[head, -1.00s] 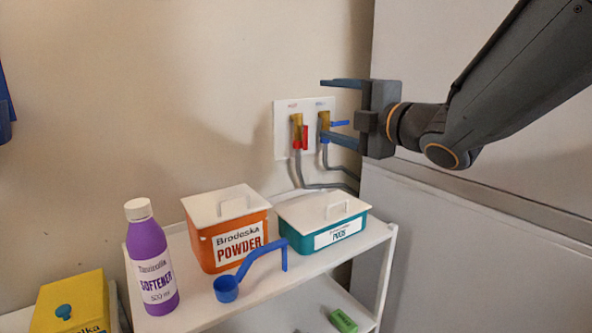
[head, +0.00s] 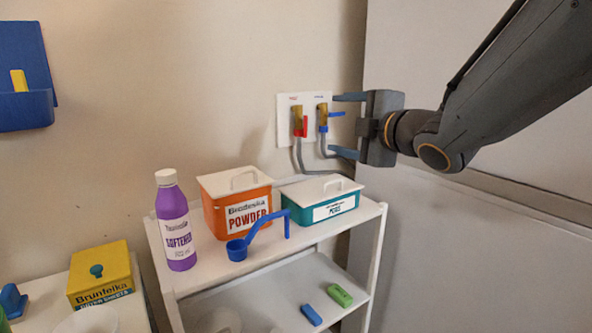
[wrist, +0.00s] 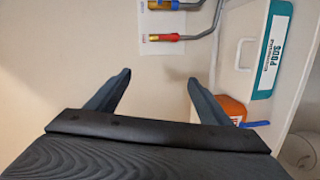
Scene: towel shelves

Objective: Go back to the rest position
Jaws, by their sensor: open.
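My gripper (head: 348,126) is open and empty at the right of the head view. It is raised above the shelf, just right of the white wall plate with two taps. In the wrist view its two fingers (wrist: 158,92) are spread apart with only wall between them. The red-handled tap (head: 301,124) and the blue-handled tap (head: 323,117) are on the plate, and my fingers look apart from both. The taps also show at the top of the wrist view, the red one (wrist: 165,38) below the blue one.
A white shelf unit (head: 165,262) carries a purple softener bottle (head: 176,228), an orange powder box (head: 236,208), a teal pods box (head: 335,208) and a blue scoop (head: 237,250). Green (head: 340,296) and blue (head: 311,314) blocks lie on its lower level. A yellow box (head: 102,275) stands left.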

